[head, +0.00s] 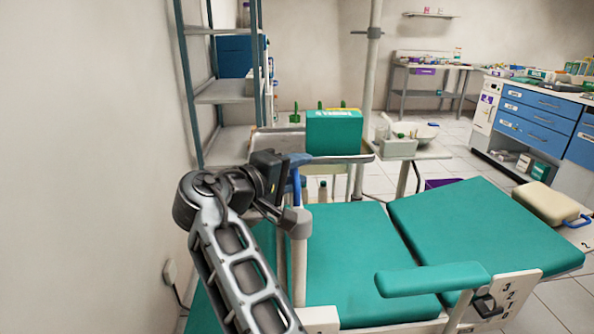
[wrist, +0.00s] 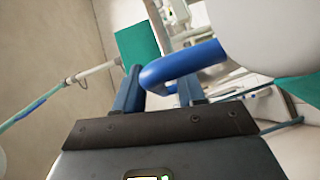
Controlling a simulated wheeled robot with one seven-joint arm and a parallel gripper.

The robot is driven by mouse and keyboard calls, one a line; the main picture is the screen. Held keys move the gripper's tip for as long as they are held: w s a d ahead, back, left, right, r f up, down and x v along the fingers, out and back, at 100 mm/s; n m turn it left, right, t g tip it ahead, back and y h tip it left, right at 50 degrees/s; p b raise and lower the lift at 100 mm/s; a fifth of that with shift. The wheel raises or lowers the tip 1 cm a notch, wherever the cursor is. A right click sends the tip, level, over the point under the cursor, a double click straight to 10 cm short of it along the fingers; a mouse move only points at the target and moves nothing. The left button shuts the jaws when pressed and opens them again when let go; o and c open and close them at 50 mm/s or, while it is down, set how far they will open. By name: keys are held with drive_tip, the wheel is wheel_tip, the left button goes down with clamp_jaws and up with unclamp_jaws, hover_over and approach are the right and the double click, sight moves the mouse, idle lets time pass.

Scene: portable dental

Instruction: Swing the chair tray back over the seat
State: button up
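The chair tray (head: 345,159) is a pale metal tray beyond the near side of the dental chair, with a teal box (head: 334,132) on it. A blue handle (head: 297,178) shows beside my gripper (head: 290,186). In the wrist view the bent blue handle (wrist: 182,64) crosses in front of my gripper (wrist: 160,88). The two blue fingers stand apart, one on each side of the handle's bent end; I cannot tell whether they touch it. My arm hides part of the post and handle in the head view. The teal seat (head: 350,245) is bare.
A teal armrest (head: 432,279) sticks up at the chair's front edge. A shelf rack (head: 222,92) and the wall are close on the left. A pole (head: 370,80) and a side tray with a basin (head: 415,130) stand behind. Blue drawers (head: 538,118) are at right.

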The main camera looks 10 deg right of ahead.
drive_tip(key=shift+a, duration=0.1)
drive_tip(key=v, duration=0.7)
drive_tip(key=shift+s+a, duration=0.15)
drive_tip(key=shift+s, duration=0.1)
